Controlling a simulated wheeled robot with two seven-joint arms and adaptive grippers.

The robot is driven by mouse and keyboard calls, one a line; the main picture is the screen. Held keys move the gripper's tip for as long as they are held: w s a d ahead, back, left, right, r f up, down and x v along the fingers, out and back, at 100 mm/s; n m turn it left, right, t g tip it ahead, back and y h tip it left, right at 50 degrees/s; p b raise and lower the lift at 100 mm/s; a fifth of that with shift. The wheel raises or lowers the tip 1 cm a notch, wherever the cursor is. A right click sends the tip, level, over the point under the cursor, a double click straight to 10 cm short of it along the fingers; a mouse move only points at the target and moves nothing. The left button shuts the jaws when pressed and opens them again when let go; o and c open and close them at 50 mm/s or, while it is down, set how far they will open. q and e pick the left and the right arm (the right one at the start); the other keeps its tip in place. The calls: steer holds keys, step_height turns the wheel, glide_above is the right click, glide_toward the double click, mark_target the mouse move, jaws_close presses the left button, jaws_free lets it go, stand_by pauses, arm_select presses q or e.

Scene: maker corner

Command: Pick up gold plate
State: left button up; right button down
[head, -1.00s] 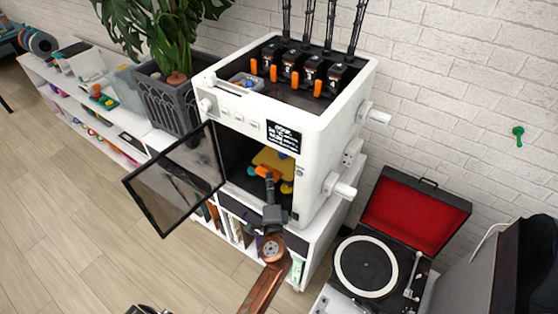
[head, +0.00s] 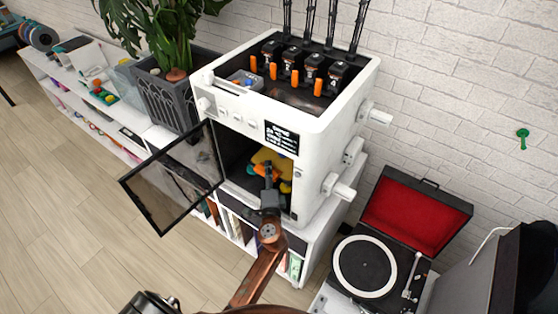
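The gold plate (head: 278,158) is a flat yellow piece inside the open chamber of the white machine (head: 224,123). Orange, yellow and blue pieces show at or on it; whether they are attached cannot be told. My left gripper (head: 268,170) reaches into the chamber mouth from the front and overlaps the near part of the plate in the head view. Its fingers are small and dark, so their opening and any contact with the plate cannot be made out. My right gripper is not in view.
The machine's dark glass door (head: 170,180) hangs open to the left of the arm. The machine stands on a white shelf unit with books. A potted plant (head: 165,95) is to its left. A record player (head: 368,265) with a red-lined lid stands to the right.

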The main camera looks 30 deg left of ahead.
arm_select(q)
jaws_close()
steer(key=shift+r, duration=0.15)
